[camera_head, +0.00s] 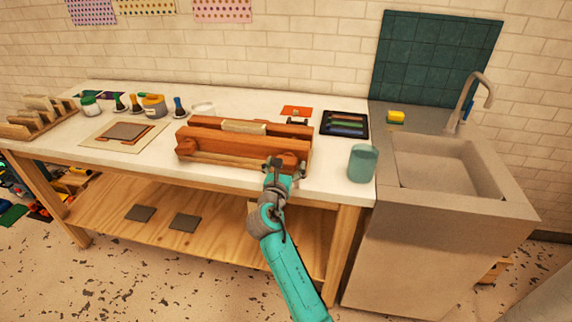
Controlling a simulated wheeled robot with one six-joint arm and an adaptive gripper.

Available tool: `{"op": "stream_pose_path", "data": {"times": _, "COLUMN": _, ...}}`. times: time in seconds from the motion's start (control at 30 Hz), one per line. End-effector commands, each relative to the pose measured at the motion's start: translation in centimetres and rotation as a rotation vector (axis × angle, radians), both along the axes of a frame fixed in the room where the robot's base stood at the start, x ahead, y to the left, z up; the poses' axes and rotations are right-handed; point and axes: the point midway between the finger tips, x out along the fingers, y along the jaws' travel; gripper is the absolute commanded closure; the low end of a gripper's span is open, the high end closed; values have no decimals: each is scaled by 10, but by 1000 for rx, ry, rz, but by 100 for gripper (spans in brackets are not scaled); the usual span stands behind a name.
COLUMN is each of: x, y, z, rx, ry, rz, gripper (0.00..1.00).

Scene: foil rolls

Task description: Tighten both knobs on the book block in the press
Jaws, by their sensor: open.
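The wooden press (222,156) lies on the white table, made of reddish-brown beams set side by side. A pale book block (244,127) sits between its beams, with its top edge showing. A round wooden knob (290,160) shows at the right end of the press's front. My gripper (278,165) is open at the right knob, in front of the press's right end. Its fingers partly cover the knob, and I cannot tell whether they touch it.
The white table (335,182) also bears a teal cup (362,163), a black tray (344,124) and an orange card (296,111) on the right. A sink (450,162) adjoins the table.

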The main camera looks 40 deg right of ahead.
Motion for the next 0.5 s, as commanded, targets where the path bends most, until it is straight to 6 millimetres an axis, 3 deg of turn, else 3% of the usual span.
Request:
{"op": "stream_pose_path", "data": {"times": 0.2, "x": 0, "y": 0, "z": 0, "rx": 0, "ry": 0, "rz": 0, "gripper": 6}}
{"op": "stream_pose_path", "data": {"times": 0.43, "x": 0, "y": 0, "z": 0, "rx": 0, "ry": 0, "rz": 0, "gripper": 64}}
{"op": "stream_pose_path", "data": {"times": 0.5, "x": 0, "y": 0, "z": 0, "rx": 0, "ry": 0, "rz": 0, "gripper": 66}}
